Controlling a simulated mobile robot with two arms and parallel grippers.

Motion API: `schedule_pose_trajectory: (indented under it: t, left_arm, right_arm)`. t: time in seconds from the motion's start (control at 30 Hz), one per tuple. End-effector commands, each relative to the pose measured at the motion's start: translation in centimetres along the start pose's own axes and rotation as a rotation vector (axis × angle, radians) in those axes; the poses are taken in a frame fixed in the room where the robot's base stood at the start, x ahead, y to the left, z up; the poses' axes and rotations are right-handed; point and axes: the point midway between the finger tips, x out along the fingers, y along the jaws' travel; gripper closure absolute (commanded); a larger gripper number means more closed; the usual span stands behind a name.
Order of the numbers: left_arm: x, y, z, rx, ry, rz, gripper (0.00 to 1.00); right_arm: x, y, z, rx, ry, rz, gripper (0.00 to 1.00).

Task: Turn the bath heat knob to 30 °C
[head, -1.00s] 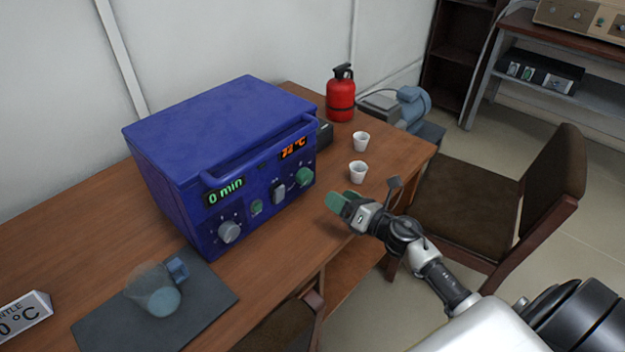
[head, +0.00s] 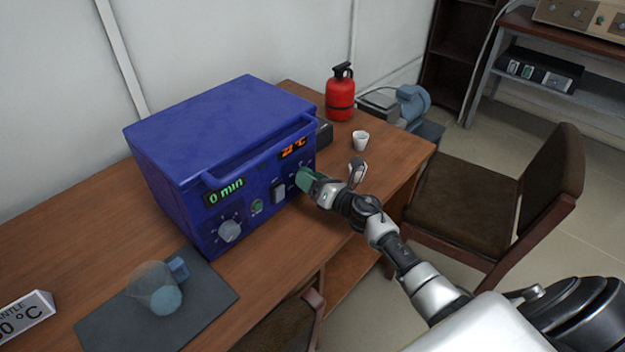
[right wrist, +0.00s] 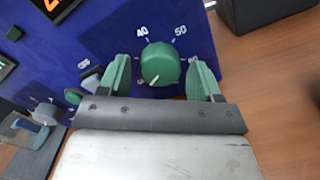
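The green bath heat knob (right wrist: 160,64) sits on the front of the blue bath (head: 215,135). In the right wrist view, the numbers 40 and 50 show above the knob, and its white pointer line points to the lower left. The orange temperature display (head: 293,148) is lit, but its digits are blurred. My right gripper (head: 308,180) is at the knob. In the right wrist view its green fingers (right wrist: 160,75) stand on either side of the knob, with visible gaps. In the head view the gripper hides most of the knob. My left gripper is not in view.
A grey knob (head: 230,231) and a rocker switch (head: 279,191) are on the same panel. A white cup (head: 360,140) and a red extinguisher (head: 341,94) stand behind my right arm. A chair (head: 470,210) is at right.

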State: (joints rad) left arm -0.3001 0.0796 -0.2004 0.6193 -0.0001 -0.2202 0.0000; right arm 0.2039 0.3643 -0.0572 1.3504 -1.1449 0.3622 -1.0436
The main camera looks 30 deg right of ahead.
Motion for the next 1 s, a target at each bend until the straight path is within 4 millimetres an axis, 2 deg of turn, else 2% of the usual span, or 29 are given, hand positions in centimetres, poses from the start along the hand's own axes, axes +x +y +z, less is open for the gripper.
schedule_pose_trajectory:
  t: [0.03,0.27,0.67,1.0]
  left_arm:
    - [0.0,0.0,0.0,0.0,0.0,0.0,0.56]
    - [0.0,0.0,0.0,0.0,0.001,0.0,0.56]
    - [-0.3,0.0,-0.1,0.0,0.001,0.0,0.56]
    - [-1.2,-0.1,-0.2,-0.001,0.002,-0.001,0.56]
  right_arm:
    - [0.0,0.0,0.0,0.0,0.0,0.0,0.44]
    - [0.0,0.0,0.0,0.0,0.0,-0.001,0.78]
    - [-0.1,0.0,0.1,0.083,0.0,-0.001,0.78]
    - [0.0,-0.1,0.1,0.355,0.0,-0.002,0.78]
